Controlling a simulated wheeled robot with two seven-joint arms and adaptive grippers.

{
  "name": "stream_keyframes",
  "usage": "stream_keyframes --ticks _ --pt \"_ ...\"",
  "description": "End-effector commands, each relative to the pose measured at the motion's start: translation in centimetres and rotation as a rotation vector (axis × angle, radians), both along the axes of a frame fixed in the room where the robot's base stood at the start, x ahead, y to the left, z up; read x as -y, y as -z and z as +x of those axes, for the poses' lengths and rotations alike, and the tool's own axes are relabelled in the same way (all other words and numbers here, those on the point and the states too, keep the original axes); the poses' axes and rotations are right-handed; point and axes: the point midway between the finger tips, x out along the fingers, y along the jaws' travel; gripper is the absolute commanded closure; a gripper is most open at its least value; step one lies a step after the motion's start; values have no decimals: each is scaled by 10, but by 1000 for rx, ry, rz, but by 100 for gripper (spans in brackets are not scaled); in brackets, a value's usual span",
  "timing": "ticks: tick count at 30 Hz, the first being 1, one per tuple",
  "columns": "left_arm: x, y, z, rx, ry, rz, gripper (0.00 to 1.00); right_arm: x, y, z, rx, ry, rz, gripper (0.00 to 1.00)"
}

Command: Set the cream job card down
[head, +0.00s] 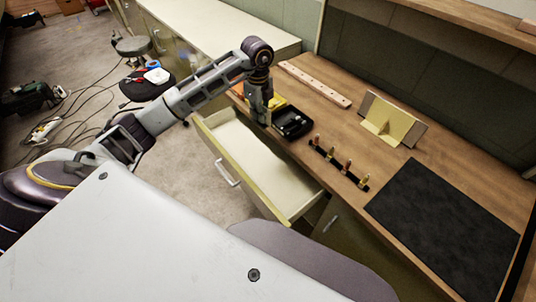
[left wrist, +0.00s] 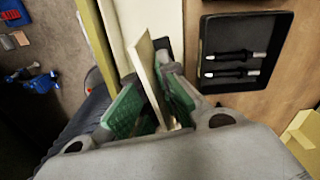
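In the left wrist view, the cream job card (left wrist: 147,72) stands edge-on between the two green-padded fingers of my left gripper (left wrist: 152,100) and sticks out past them. The gripper looks shut on it. In the head view my left gripper (head: 259,116) points down at the inner edge of the open drawer (head: 262,160), beside a black tray (head: 293,122). I cannot make out the card in the head view. My right gripper is not in view.
A rack with several small pegs (head: 338,164), a cream-and-tan stand (head: 388,125), a long drilled strip (head: 315,84) and a black mat (head: 445,222) lie on the wooden bench. The mat is empty. A yellow item (head: 278,101) sits behind the gripper.

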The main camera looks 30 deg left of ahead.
Motion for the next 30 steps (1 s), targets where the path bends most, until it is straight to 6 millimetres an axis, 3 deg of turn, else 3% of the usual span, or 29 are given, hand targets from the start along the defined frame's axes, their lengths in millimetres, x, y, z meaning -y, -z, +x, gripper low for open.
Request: stream_keyframes --ticks 16,23,30 --pt "-13 -3 -5 -1 -459 6 100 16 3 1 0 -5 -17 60" --pt "-17 -3 -7 -1 -608 9 100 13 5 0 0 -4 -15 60" --pt "-16 42 -7 -4 -599 8 100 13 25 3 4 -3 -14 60"
